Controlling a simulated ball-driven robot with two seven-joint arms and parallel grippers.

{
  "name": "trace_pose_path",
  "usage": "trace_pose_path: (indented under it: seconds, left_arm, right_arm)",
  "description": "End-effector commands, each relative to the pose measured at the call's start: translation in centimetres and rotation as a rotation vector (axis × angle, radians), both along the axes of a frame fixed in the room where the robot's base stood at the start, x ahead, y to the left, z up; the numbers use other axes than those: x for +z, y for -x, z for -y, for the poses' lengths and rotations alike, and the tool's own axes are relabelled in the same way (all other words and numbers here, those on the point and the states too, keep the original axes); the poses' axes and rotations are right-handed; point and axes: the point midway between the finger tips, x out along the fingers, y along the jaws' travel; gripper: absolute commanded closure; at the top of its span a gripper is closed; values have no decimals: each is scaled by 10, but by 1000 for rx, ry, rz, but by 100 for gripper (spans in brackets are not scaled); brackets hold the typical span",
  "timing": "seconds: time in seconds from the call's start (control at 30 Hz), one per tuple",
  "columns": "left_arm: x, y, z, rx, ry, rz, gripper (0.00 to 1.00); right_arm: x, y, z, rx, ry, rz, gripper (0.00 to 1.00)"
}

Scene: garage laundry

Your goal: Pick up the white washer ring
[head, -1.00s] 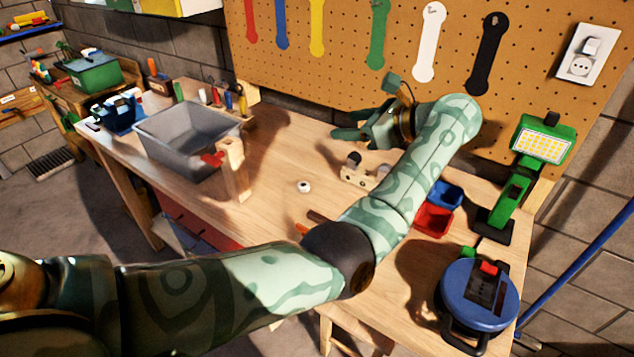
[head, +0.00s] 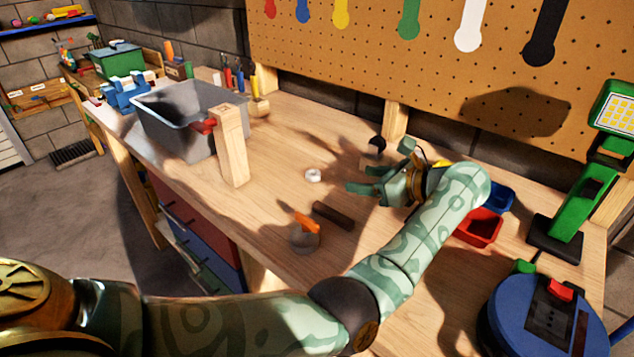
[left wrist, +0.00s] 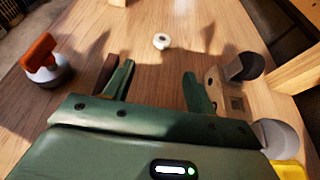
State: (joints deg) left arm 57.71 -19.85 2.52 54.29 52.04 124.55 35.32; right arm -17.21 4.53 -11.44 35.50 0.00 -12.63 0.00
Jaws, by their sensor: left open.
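The white washer ring (head: 313,175) lies flat on the wooden workbench, a small round piece with a hole. It also shows in the left wrist view (left wrist: 161,41), ahead of the jaws and roughly in line with the gap between them. My left gripper (head: 356,178) is open and empty, to the right of the ring and apart from it. In the left wrist view its two green fingers (left wrist: 158,82) stand well apart with bare wood between them. My right gripper is not in view.
An orange-handled round tool (head: 305,232) and a dark brown bar (head: 333,216) lie in front of the ring. A wooden post (head: 231,145) and grey bin (head: 178,140) stand left. A wooden block with dark knobs (left wrist: 232,88) is close beside the right finger.

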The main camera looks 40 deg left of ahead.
Motion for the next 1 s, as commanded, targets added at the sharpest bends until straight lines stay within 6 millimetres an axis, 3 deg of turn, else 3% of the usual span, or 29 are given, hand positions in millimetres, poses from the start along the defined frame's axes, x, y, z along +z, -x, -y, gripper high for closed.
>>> trace_pose_path:
  seconds: [0.1, 0.3, 0.57, 0.8, 1.0]
  left_arm:
    - [-11, -2, -30, 4, -4, 0, 44]
    - [-28, -5, -70, 2, -3, -1, 44]
    - [-37, -9, -92, 1, -3, 0, 44]
    - [-51, -16, -126, 1, -3, -1, 44]
    - [-52, -17, -132, -1, -1, 0, 44]
  right_arm:
    - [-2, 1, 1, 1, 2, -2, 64]
    - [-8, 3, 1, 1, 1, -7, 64]
    - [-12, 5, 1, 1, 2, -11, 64]
    - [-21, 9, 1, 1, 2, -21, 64]
    - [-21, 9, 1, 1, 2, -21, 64]
